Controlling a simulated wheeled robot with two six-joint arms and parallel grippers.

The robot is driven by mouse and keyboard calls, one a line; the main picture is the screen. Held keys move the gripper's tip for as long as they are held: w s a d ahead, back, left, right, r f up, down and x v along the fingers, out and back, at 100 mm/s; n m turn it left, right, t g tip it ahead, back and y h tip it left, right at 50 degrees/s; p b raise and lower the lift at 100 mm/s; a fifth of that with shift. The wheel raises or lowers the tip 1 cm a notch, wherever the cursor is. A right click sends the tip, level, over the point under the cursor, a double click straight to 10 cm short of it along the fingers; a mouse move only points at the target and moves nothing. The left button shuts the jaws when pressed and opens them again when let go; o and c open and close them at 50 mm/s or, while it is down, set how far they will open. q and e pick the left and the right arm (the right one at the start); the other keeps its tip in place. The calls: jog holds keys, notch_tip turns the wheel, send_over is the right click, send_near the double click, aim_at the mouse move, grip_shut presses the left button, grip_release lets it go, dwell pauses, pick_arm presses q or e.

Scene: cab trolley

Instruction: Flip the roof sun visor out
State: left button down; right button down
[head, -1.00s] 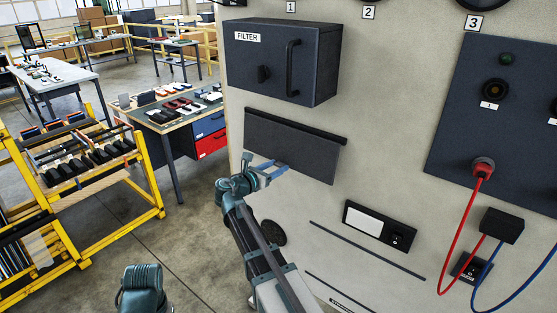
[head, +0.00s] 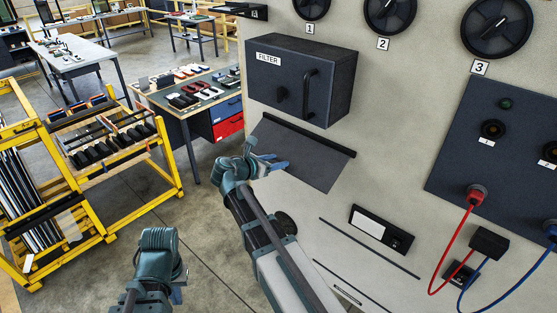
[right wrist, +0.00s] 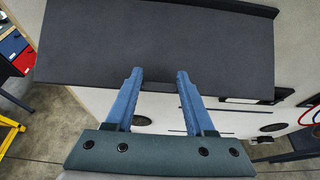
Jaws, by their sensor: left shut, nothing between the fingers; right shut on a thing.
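The sun visor (head: 305,155) is a dark grey flap under the filter box on the beige wall. It hangs from a black hinge strip along its upper edge, and its lower edge stands out from the wall at a slant. My right gripper (head: 277,164) is at the visor's lower left edge, shut on it. In the right wrist view, the visor (right wrist: 155,45) fills the upper part, with the blue fingers (right wrist: 155,85) at its near edge. My left gripper (head: 177,294) is low in the head view, shut and empty, away from the wall; its fingers are mostly hidden.
The filter box (head: 300,80) with a handle juts out just above the visor. A switch plate (head: 381,229) and a dark socket panel (head: 500,150) with red and blue cables are to the right. A yellow rack (head: 120,180) and a workbench (head: 195,95) stand left.

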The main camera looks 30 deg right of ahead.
notch_tip(320, 180, up, 3)
jog(key=shift+r+p, duration=0.1)
jog(key=shift+p, duration=0.95)
jog(key=c, duration=1.1)
grip_release()
jog(key=shift+w+d, duration=0.1)
jog(key=o, duration=0.9)
jog(key=shift+c, duration=0.2)
jog(key=shift+s+a, duration=0.2)
